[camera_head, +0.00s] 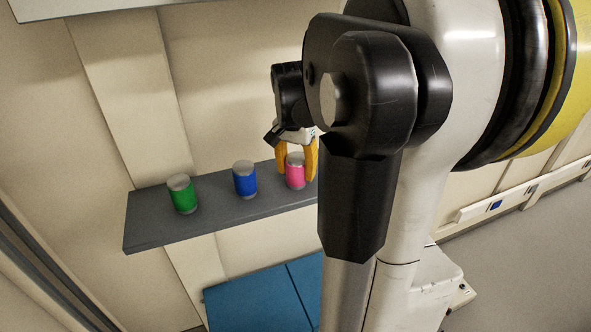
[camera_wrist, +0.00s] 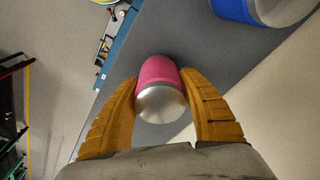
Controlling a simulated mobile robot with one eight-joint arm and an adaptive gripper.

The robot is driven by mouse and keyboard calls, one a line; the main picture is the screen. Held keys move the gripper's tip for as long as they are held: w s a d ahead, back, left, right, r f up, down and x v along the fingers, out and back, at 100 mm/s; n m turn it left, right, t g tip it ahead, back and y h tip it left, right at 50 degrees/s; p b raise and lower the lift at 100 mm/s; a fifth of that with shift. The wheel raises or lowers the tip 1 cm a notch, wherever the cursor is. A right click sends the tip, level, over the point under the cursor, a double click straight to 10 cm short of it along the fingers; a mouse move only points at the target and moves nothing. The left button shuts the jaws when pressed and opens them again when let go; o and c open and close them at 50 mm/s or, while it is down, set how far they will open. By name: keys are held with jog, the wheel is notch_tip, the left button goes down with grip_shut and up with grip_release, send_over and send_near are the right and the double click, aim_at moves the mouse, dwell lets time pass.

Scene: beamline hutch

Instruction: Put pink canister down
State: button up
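The pink canister (camera_head: 295,174) has a silver lid and is upright at the right part of the grey shelf (camera_head: 150,232). My gripper (camera_head: 296,178) has its two orange fingers on either side of the canister. In the wrist view the pink canister (camera_wrist: 158,72) sits between the fingertips of my gripper (camera_wrist: 160,78), which appear to touch its sides. The gripper is shut on it. I cannot tell whether its base rests on the shelf or hangs just above it.
A blue canister (camera_head: 245,180) stands left of the pink one, with a gap between. A green canister (camera_head: 182,194) stands farther left. Blue panels (camera_head: 258,301) lie below the shelf. The wall is close behind. My arm hides the shelf's right end.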

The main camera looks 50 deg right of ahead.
aim_at(296, 157)
jog(key=o, duration=0.3)
jog(key=r+p, duration=0.1)
jog(key=r, duration=0.1)
jog(key=r+p, duration=0.1)
jog(key=r, duration=0.2)
jog(key=a+r, duration=0.1)
jog(key=r, duration=0.1)
jog(key=shift+s+r+p, duration=0.15)
jog(key=shift+r+p, duration=0.25)
jog(key=s+a+f+n+t, duration=0.1)
jog(key=a+n, duration=0.4)
jog(key=a, duration=0.5)
jog(key=s+a+f+n+t+y, duration=0.1)
jog(key=a+n+t, duration=0.2)
jog(key=a, duration=0.7)
jog(key=s+a+f+n+t, duration=0.1)
jog(key=a+n+t, duration=0.1)
jog(key=a+n, duration=0.4)
jog(key=a, duration=0.4)
jog(key=shift+f+n+t, duration=0.2)
jog(key=shift+n+t, duration=0.2)
jog(key=shift+a, duration=0.1)
notch_tip(296, 157, down, 3)
jog(key=b, duration=0.3)
jog(key=shift+f, duration=0.2)
